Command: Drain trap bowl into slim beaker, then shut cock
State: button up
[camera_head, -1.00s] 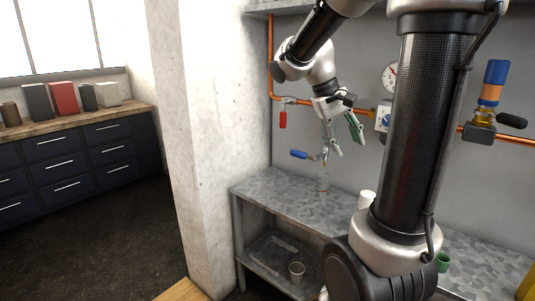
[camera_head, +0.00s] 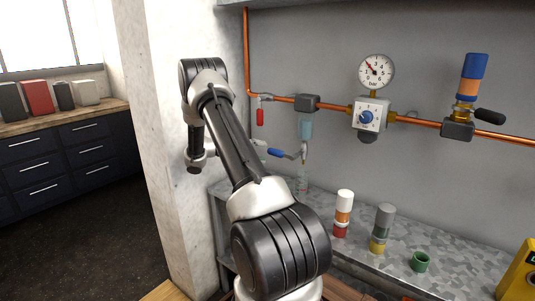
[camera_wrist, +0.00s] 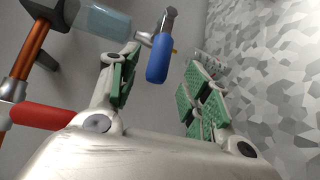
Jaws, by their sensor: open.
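The trap bowl (camera_head: 305,129) hangs clear and bluish under a dark block on the pipe; the wrist view shows it at upper left (camera_wrist: 100,18). Below it is the drain cock, its blue lever (camera_head: 281,153) pointing left, roughly level. The slim beaker (camera_head: 302,182) stands clear and upright on the bench under the cock's outlet; any liquid in it is too small to tell. My gripper (camera_wrist: 165,64) is open and empty, with the blue lever (camera_wrist: 160,59) showing between and beyond its green-padded fingers. Contact cannot be told. In the head view my arm hides most of the gripper.
A red lever (camera_head: 260,117) hangs from the copper pipe (camera_head: 420,121) near the gripper. A regulator with a gauge (camera_head: 376,71) is farther right. Stacked coloured cylinders (camera_head: 343,214) (camera_head: 382,228) and a green cup (camera_head: 420,261) stand on the bench to the right.

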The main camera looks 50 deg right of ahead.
aim_at(271, 152)
jog(key=x, duration=0.6)
jog(key=shift+s+d, duration=0.15)
jog(key=shift+s, duration=0.05)
grip_shut()
